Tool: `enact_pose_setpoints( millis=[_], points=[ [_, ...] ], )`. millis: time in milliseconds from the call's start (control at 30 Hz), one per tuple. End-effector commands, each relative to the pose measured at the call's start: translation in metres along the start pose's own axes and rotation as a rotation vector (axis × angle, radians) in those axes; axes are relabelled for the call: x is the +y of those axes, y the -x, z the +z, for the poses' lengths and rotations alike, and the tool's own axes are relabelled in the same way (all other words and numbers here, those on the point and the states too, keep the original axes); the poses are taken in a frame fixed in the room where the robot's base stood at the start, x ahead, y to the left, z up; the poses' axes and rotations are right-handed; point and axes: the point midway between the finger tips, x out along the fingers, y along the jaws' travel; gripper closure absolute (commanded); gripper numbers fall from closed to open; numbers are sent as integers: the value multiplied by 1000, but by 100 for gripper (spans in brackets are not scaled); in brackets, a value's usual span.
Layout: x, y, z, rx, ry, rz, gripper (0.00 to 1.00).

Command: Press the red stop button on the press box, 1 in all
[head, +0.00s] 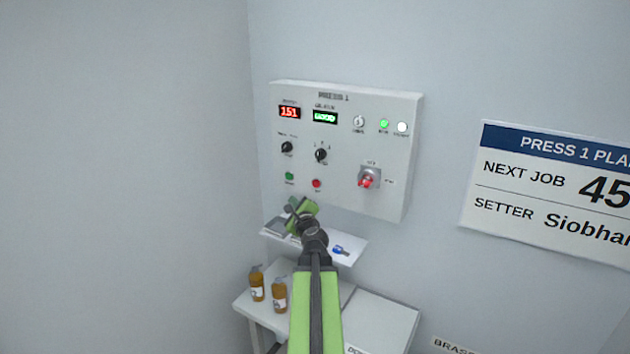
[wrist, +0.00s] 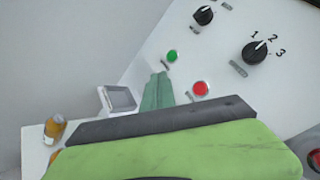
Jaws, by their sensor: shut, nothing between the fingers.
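The press box (head: 345,110) is a pale panel on the wall, labelled PRESS 1. The red stop button (head: 317,183) is on its lower row, right of a green button (head: 290,176). In the wrist view the red button (wrist: 200,88) shows unobstructed, with the green button (wrist: 172,56) up and left of it. My gripper (head: 292,203) is just below the panel's lower-left part in the head view. In the wrist view its closed, empty fingers (wrist: 158,78) point toward the panel, left of the red button. They appear apart from both buttons.
A small shelf (head: 352,243) with a blue item is under the box. Brown bottles (head: 257,284) stand on a lower white table (head: 385,322). A left wall is close by.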

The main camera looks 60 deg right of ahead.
Motion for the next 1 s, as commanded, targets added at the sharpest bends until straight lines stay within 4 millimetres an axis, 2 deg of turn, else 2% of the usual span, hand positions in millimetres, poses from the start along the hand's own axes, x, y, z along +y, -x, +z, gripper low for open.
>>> enact_pose_setpoints(
  millis=[100, 567, 767, 1000],
  points=[
    [-12, 2, -8, 16, -30, -25, 100],
    [-15, -1, -12, 17, -31, -27, 100],
    [-25, -14, -22, 18, -31, -28, 100],
    [-43, -39, -41, 19, -30, -28, 100]
  ],
)
